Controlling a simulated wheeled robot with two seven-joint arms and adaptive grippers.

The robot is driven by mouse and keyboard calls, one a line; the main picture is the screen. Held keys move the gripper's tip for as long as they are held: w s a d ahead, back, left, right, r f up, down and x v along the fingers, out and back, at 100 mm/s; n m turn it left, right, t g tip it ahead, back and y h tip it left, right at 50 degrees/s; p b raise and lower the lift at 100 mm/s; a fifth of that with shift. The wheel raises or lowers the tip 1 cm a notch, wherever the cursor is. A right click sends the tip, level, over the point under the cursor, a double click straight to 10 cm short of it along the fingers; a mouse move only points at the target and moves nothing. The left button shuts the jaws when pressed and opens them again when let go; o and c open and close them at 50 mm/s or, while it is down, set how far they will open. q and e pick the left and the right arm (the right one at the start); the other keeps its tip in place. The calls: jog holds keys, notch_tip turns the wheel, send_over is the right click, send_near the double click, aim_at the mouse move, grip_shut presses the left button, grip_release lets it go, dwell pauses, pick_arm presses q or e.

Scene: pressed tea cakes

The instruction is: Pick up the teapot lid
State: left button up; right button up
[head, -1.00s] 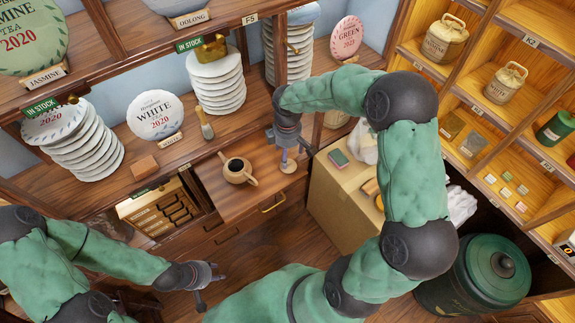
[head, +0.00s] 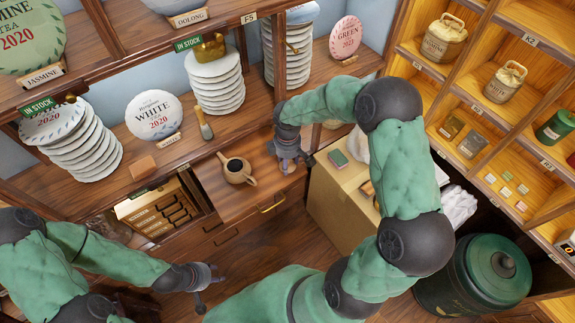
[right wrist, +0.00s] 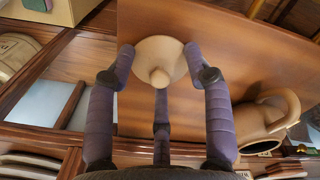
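The teapot lid (right wrist: 160,60) is a small, pale tan disc with a round knob, lying on the wooden pull-out board. In the head view the lid (head: 289,168) is partly hidden under my right gripper (head: 292,163). In the right wrist view the purple fingers of my right gripper (right wrist: 160,58) are spread around the lid, with its knob between them. The fingertips are very near its rim; I cannot tell whether they touch. The tan teapot (head: 238,170) stands open on the board, left of the lid. My left gripper (head: 212,287) is open and empty, low over the floor.
The pull-out board (head: 222,205) has bare room around the teapot. A cardboard box (head: 335,205) stands close to its right. Shelves with stacked tea cakes (head: 215,80) rise behind. A green canister (head: 480,275) stands at the lower right.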

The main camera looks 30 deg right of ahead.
jog(key=shift+s+f, duration=0.2)
jog(key=shift+c, duration=0.4)
